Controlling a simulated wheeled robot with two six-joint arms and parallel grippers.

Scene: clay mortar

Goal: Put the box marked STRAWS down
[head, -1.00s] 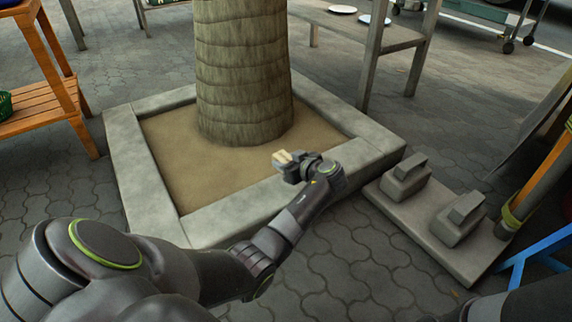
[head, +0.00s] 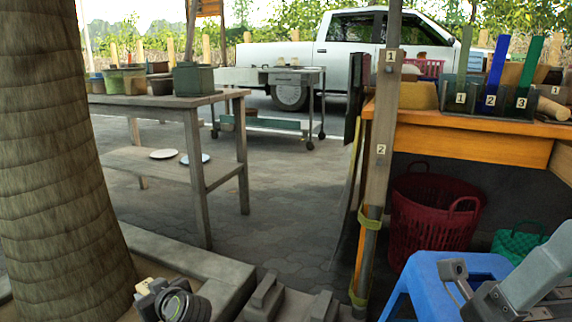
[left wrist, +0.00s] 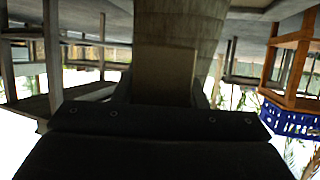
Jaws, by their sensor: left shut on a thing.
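My left gripper (head: 152,291) is low at the left of the head view, in front of the palm trunk and above the planter edge. It is shut on a small pale tan box (head: 143,286), of which only a little shows there. In the left wrist view the box (left wrist: 165,75) is a plain tan block between the fingers, with the trunk behind it. No lettering can be read on it. My right arm comes in at the lower right; its gripper (head: 480,292) is partly cut off, and its jaws cannot be judged.
A grey table (head: 158,98) with pots stands behind the planter (head: 190,258); two plates lie on its lower shelf. An orange workbench (head: 470,142) with numbered slots is at right, above a red basket (head: 432,222). A blue stool (head: 425,270) stands in front. Paving between is open.

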